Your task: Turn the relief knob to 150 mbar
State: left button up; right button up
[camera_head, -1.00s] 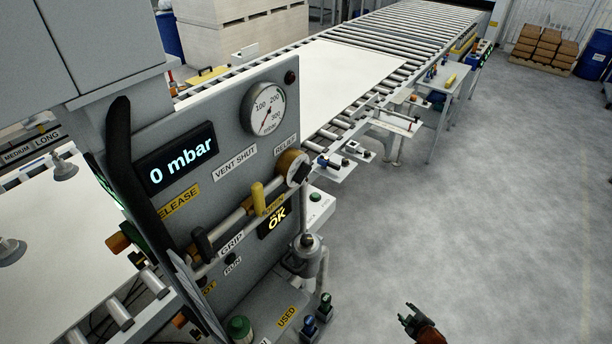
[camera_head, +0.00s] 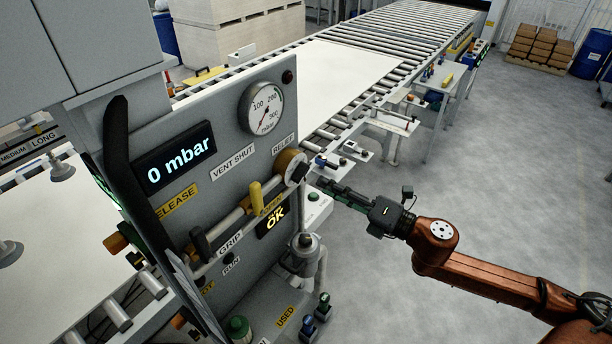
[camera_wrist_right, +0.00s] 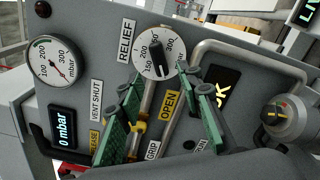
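The relief knob (camera_head: 290,166) is a brass-sided disc with a light dial face on the right edge of the grey panel (camera_head: 219,110). In the right wrist view the knob (camera_wrist_right: 158,56) shows its numbered dial and black grip bar. The display (camera_head: 177,158) reads 0 mbar. The round gauge (camera_head: 263,107) is above the knob. My right gripper (camera_head: 318,185) is just right of and below the knob. In the wrist view its green-padded fingers (camera_wrist_right: 162,113) are spread wide with nothing between them, below the dial and apart from it. My left gripper is not identifiable.
A yellow-handled valve (camera_head: 257,198) and pipe run below the knob. A lit OK display (camera_head: 275,219) is beneath the valve. A roller conveyor (camera_head: 400,45) with a white sheet (camera_head: 345,75) extends behind the panel. The floor at right is open.

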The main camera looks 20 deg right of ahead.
aim_at(304, 176)
jog(key=x, duration=0.3)
jog(key=p+x, duration=0.1)
jog(key=x, duration=0.1)
jog(key=shift+w+a+r, duration=0.2)
jog(key=shift+w+a, duration=0.05)
jog(key=shift+x, duration=1.05)
jog(key=shift+f, duration=0.15)
grip_shut()
